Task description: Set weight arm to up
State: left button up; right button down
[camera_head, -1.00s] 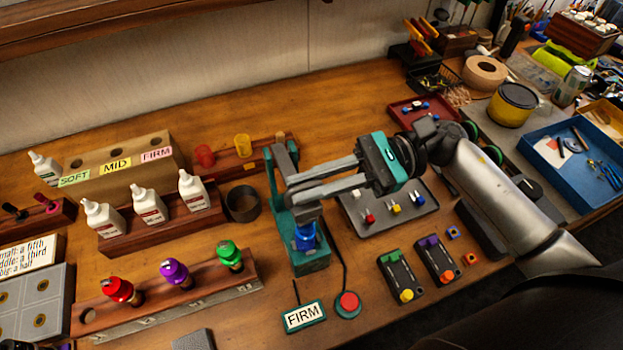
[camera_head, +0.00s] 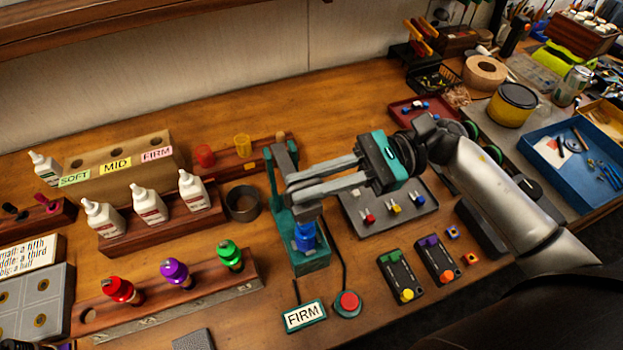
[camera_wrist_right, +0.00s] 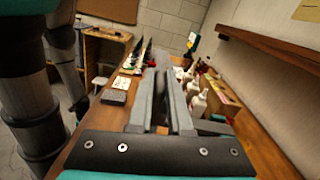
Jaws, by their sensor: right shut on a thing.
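The teal test stand (camera_head: 312,264) stands upright mid-bench, with a blue damper (camera_head: 305,236) in its lower part. A grey weight arm (camera_head: 306,210) is at the stand just above the damper, partly hidden by my fingers. My right gripper (camera_head: 290,190) reaches in from the right and is shut on the weight arm. In the right wrist view the two grey fingers (camera_wrist_right: 164,105) show with a narrow grey piece between them. My left gripper does not show.
A rack with red, purple and green dampers (camera_head: 175,303) and white bottles (camera_head: 148,206) are left. A grey tray (camera_head: 412,226) lies under my right forearm.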

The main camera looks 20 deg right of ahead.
jog(key=shift+w+r+m, duration=0.3)
jog(key=shift+r+m, duration=0.1)
jog(key=shift+r, duration=0.1)
jog(key=w+r+m, duration=0.5)
jog(key=w+m, duration=0.2)
jog(key=m, duration=0.1)
jog(key=w+f+m+b, duration=0.1)
jog(key=w+m+b, duration=0.2)
jog(key=w+m, duration=0.7)
jog(key=shift+w+a+f, duration=0.25)
jog(key=shift+w+a, duration=0.05)
jog(key=shift+w, duration=0.55)
jog(key=c, duration=0.9)
grip_release()
